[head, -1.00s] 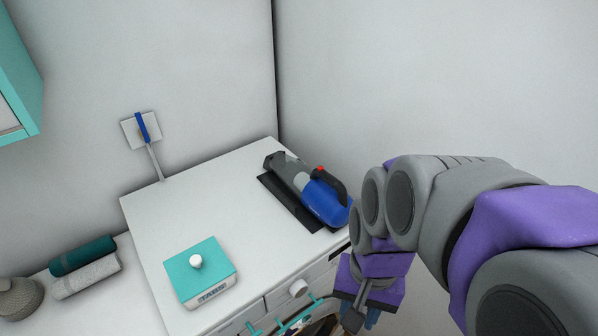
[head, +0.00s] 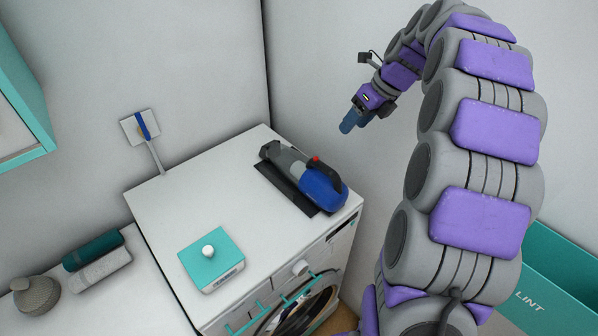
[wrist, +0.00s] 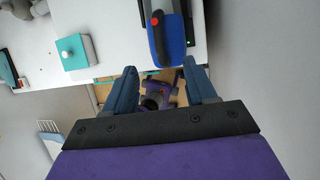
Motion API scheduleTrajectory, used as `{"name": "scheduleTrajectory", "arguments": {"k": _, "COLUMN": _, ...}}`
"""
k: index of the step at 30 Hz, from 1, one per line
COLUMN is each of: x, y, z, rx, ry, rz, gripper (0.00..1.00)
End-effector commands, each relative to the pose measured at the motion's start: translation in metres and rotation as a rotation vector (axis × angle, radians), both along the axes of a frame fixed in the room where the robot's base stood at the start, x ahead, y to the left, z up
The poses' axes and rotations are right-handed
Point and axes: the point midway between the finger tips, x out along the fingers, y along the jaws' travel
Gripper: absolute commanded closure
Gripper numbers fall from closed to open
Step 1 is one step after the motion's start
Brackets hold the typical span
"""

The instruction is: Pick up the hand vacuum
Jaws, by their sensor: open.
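The hand vacuum (head: 321,189) is blue and grey with a black handle and a red button. It lies on a black mat (head: 274,181) at the right side of the white machine top. In the wrist view the blue body of the vacuum (wrist: 172,50) shows at the top, beyond my fingers. My gripper (head: 350,122) is raised above and to the right of the vacuum in the head view, apart from it. Its two blue fingers (wrist: 161,88) are spread with nothing between them.
A teal box with a white knob (head: 213,262) stands on the white machine top (head: 190,205). Rolled towels (head: 97,258) and a woven pot (head: 36,297) are at the left. A teal LINT bin (head: 560,270) is at lower right. Walls close off the back and right.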

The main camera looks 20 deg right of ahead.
Motion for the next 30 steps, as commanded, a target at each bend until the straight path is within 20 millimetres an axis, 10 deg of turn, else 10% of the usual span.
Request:
{"name": "scheduleTrajectory", "arguments": {"k": 18, "x": 0.031, "y": 0.030, "z": -0.098, "rx": 0.007, "ry": 0.006, "rz": -0.008, "gripper": 0.44}}
{"name": "scheduleTrajectory", "arguments": {"k": 30, "x": 0.039, "y": 0.039, "z": -0.121, "rx": 0.005, "ry": 0.003, "rz": -0.007, "gripper": 0.44}}
